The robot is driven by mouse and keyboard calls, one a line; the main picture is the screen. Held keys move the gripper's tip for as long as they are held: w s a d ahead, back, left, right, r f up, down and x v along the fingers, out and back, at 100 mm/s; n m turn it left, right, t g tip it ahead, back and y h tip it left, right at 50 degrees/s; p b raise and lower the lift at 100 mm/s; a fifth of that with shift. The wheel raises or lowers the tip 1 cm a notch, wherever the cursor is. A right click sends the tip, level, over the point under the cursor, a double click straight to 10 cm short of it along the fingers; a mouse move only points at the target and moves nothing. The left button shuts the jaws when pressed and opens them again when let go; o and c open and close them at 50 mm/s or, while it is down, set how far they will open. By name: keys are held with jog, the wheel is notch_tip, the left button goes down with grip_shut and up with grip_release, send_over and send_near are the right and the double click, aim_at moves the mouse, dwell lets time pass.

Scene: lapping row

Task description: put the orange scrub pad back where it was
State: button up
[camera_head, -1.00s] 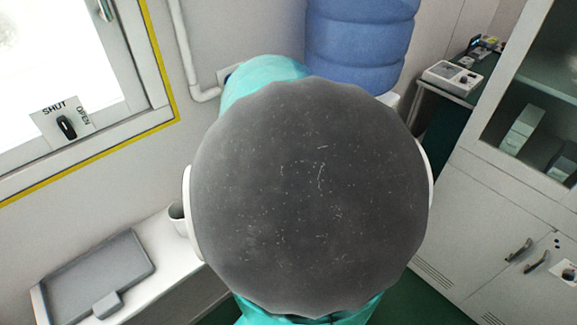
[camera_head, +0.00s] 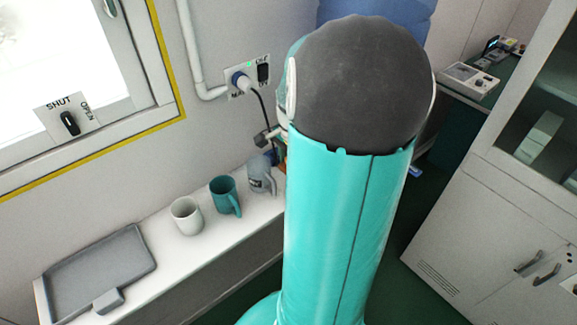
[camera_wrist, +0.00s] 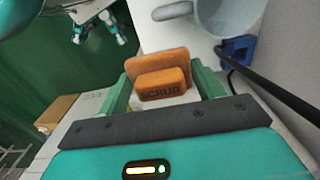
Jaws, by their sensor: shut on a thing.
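The orange scrub pad (camera_wrist: 161,84) is between the two green fingers of my gripper (camera_wrist: 163,90) in the wrist view. It has a block lettered "SCRUB" in front of a wider orange slab. My gripper is shut on it. White surface shows behind the pad; I cannot tell whether the pad touches it. In the head view my arm hides most of the gripper and pad, near the right end of the white shelf (camera_head: 150,285).
A grey-blue mug (camera_head: 261,175) stands close to the gripper, with a teal mug (camera_head: 224,196) and a white mug (camera_head: 187,215) to its left. A grey tray (camera_head: 100,270) lies further left. A black cable (camera_wrist: 270,85) runs beside the gripper from a wall socket (camera_head: 248,77).

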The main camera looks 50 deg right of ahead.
jog(key=d+f, duration=0.1)
jog(key=w+d+f, duration=0.1)
jog(key=f, duration=0.1)
jog(key=d+f, duration=0.2)
jog(key=shift+w+f, duration=0.25)
jog(key=shift+w, duration=0.05)
jog(key=shift+d+f, duration=0.1)
jog(key=shift+f, duration=1.45)
jog(key=shift+f, duration=0.15)
jog(key=o, duration=0.9)
jog(key=shift+o, duration=0.2)
